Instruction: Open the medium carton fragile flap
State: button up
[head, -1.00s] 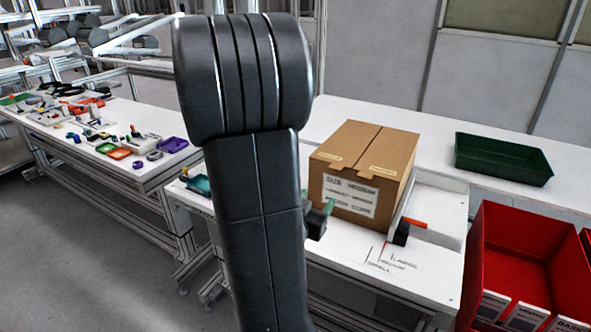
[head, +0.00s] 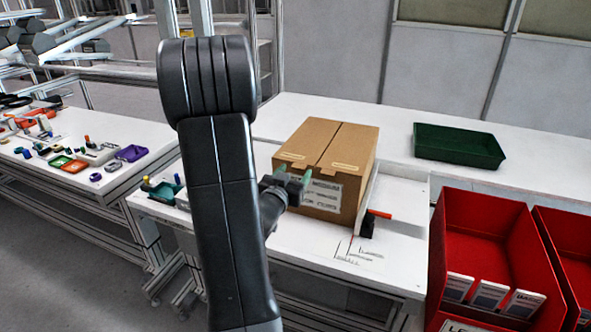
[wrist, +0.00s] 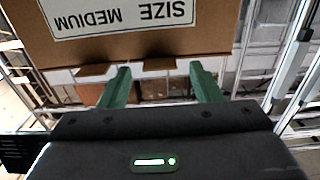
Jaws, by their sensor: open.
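A brown medium carton (head: 345,148) stands on the white table with its top flaps closed along a middle seam. Its front bears a white label, which reads "SIZE MEDIUM" upside down in the wrist view (wrist: 125,15). Two small tabs hang at the front top edge, and they show in the wrist view as a left tab (wrist: 97,69) and a right tab (wrist: 155,63). My gripper (head: 308,178) is in front of the carton's upper front face. In the wrist view its green fingers (wrist: 162,85) are apart with nothing between them, near the tabs. Contact cannot be told.
A low wall with an orange-handled tool (head: 372,218) stands right of the carton. A green tray (head: 458,145) lies at the back right. Red bins (head: 490,235) stand at the front right. A side table (head: 75,190) with small parts is at left.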

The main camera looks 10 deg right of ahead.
jog(key=shift+x, duration=0.8)
grip_shut()
jog(key=shift+d, duration=0.15)
